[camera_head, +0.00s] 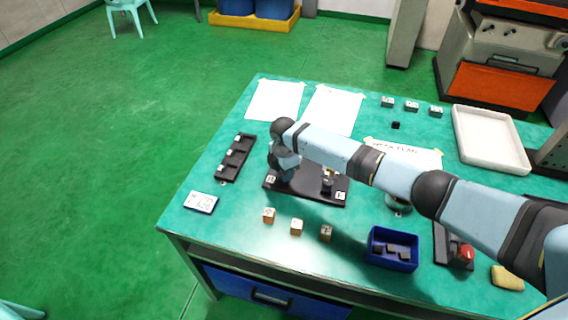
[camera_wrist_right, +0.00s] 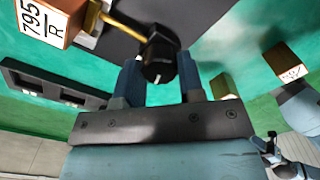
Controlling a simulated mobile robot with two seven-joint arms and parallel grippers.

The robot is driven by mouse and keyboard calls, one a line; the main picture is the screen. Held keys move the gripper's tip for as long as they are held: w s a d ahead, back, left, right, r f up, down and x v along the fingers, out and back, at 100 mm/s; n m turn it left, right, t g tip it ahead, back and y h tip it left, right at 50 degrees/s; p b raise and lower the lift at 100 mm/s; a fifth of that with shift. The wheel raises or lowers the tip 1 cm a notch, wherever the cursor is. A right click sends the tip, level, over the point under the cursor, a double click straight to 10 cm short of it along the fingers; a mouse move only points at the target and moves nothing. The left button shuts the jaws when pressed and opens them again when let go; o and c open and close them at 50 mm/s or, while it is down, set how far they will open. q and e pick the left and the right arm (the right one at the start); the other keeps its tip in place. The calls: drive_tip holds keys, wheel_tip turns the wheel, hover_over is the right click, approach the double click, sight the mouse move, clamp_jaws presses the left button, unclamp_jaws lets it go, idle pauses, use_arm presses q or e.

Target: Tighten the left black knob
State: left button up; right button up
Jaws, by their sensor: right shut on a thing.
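A black fixture plate (camera_head: 310,194) with a white label near each end lies on the green table. My right arm comes in from the right and its gripper (camera_head: 284,172) is over the left end of the plate. In the right wrist view a black knob (camera_wrist_right: 158,52) with a white mark sits between the two blue-grey fingers of this gripper (camera_wrist_right: 160,78), which is shut on it. The arm hides the left knob in the head view. A second upright post (camera_head: 328,180) stands at the plate's right end. My left gripper is out of view.
Several small blocks, one of them a block (camera_head: 296,227), stand in front of the plate. A black slotted tray (camera_head: 235,157) lies left of it. A blue bin (camera_head: 392,263) and a red button (camera_head: 466,252) are at the front right. A white tray (camera_head: 489,158) is at the back right.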

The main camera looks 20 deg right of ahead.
drive_tip(key=m+p, duration=0.2)
drive_tip(key=m, duration=0.1)
drive_tip(key=shift+r+m+p, duration=0.25)
drive_tip(key=shift+m+p, duration=0.05)
drive_tip(key=shift+p, duration=0.05)
drive_tip(key=shift+m+p, duration=0.55)
drive_tip(key=shift+m, duration=0.25)
drive_tip(key=shift+f+m+p, duration=0.1)
drive_tip(key=shift+m+p, duration=0.25)
drive_tip(key=shift+m, duration=0.25)
drive_tip(key=shift+m+p, duration=0.3)
drive_tip(key=shift+m, duration=0.3)
drive_tip(key=shift+w+d+f, duration=0.1)
drive_tip(key=o, duration=0.9)
wheel_tip(320, 180, up, 14)
drive_tip(key=shift+f+b, duration=0.1)
drive_tip(key=shift+b, duration=0.3)
